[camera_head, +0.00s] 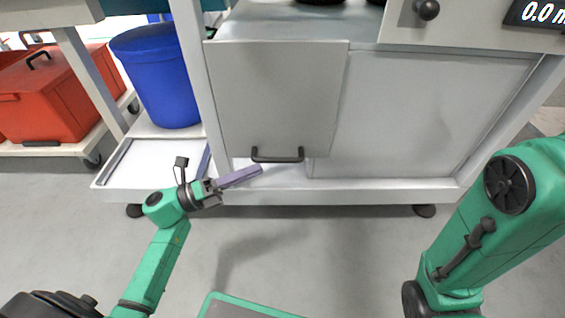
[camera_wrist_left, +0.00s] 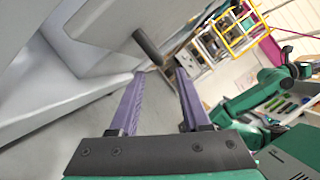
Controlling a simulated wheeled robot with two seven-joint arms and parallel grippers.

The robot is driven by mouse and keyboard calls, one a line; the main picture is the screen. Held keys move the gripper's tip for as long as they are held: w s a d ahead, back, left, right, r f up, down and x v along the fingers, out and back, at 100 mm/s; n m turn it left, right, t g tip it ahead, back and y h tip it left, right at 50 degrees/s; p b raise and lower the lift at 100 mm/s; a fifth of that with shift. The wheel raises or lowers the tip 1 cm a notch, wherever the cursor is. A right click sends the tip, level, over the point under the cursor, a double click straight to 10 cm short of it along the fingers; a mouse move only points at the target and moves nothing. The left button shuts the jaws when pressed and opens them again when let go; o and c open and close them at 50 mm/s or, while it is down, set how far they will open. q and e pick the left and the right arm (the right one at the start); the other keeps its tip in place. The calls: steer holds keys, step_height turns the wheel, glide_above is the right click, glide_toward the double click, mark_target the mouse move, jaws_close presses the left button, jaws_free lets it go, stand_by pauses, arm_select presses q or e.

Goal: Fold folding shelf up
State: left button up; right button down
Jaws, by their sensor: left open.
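The folding shelf (camera_head: 275,95) is a flat grey panel hanging down against the front of the workbench. A black bar handle (camera_head: 278,156) runs along its lower edge. In the left wrist view the handle (camera_wrist_left: 148,47) sticks out from the pale panel (camera_wrist_left: 100,22), just beyond the fingertips. My left gripper (camera_head: 250,173), with purple fingers, is below and left of the handle in the head view. In the wrist view its fingers (camera_wrist_left: 162,72) are apart with nothing between them. My right arm shows at the right, but its gripper is out of view.
The workbench's lower ledge (camera_head: 370,191) runs under the panel. A blue bin (camera_head: 157,75) stands on the ledge's left part. A red toolbox (camera_head: 55,95) sits on a cart at the far left. The grey floor (camera_head: 330,250) in front is clear between my arms.

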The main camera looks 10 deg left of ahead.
mark_target(279, 160)
arm_select(q)
steer(key=b+x, duration=0.1)
steer(key=x, duration=0.5)
steer(key=shift+w+d+b, duration=0.25)
steer(key=shift+d+b, duration=0.05)
steer(key=shift+w+d+r, duration=0.1)
steer(key=shift+d+r, duration=0.05)
steer(key=shift+d, duration=0.05)
jaws_close()
stand_by(0.8)
